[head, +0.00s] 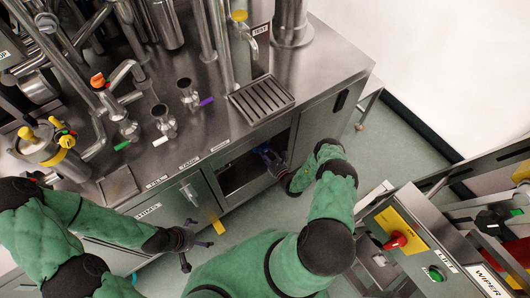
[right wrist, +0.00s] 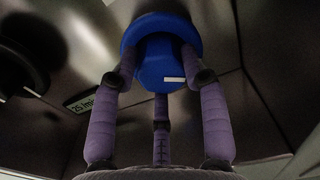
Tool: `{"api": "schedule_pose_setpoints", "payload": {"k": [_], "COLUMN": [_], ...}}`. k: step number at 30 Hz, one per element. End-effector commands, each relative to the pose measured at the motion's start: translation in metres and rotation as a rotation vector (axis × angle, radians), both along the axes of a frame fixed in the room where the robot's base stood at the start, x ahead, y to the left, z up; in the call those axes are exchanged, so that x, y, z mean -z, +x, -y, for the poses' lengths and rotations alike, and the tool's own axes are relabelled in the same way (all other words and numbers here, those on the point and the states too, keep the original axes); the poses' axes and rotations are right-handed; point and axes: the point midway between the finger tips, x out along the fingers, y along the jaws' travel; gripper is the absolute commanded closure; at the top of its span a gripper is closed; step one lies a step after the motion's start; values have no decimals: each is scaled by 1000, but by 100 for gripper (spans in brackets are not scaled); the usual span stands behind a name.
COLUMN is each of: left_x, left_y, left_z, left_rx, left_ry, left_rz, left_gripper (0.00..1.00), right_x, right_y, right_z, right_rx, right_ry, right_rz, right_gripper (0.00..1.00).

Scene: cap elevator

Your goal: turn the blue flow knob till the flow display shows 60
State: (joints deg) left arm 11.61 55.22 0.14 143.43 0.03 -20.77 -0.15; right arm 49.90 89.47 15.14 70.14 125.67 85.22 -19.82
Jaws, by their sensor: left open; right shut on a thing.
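The blue flow knob (right wrist: 160,60) fills the upper middle of the right wrist view. A short white mark shows on its face, pointing to the right. My right gripper (right wrist: 160,85) is shut on the knob, with purple fingers on its left, right and lower sides. The flow display (right wrist: 82,103) is a small tilted green panel left of the knob, partly hidden by a finger; it seems to read 25. In the head view my right gripper (head: 270,157) reaches into the dark cabinet recess. My left gripper (head: 188,246) is open and empty in front of the cabinet.
The steel counter (head: 230,140) holds valves, pipes and a drain grate (head: 260,99). A yellow handle (head: 217,223) sticks out near my left gripper. A side panel with a red knob (head: 396,241) stands at right. A dark round part (right wrist: 20,65) is left of the knob.

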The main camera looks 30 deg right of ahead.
Motion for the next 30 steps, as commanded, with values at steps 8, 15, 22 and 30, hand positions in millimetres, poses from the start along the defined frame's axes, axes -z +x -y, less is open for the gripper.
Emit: {"api": "schedule_pose_setpoints", "payload": {"k": [8, 15, 22, 30], "left_x": [6, 18, 31, 43], "left_y": [0, 0, 0, 0], "left_z": [0, 0, 0, 0], "left_rx": [0, 0, 0, 0], "left_ry": [0, 0, 0, 0], "left_rz": [0, 0, 0, 0], "left_gripper": [0, 0, 0, 0], "right_x": [-3, -2, -2, -3], "right_y": [3, 4, 4, 4], "right_z": [3, 5, 6, 8], "right_rx": [1, 2, 3, 4], "right_ry": [67, 241, 460, 700], "right_rz": [6, -6, -23, -41], "right_gripper": [88, 88, 88, 88]}}
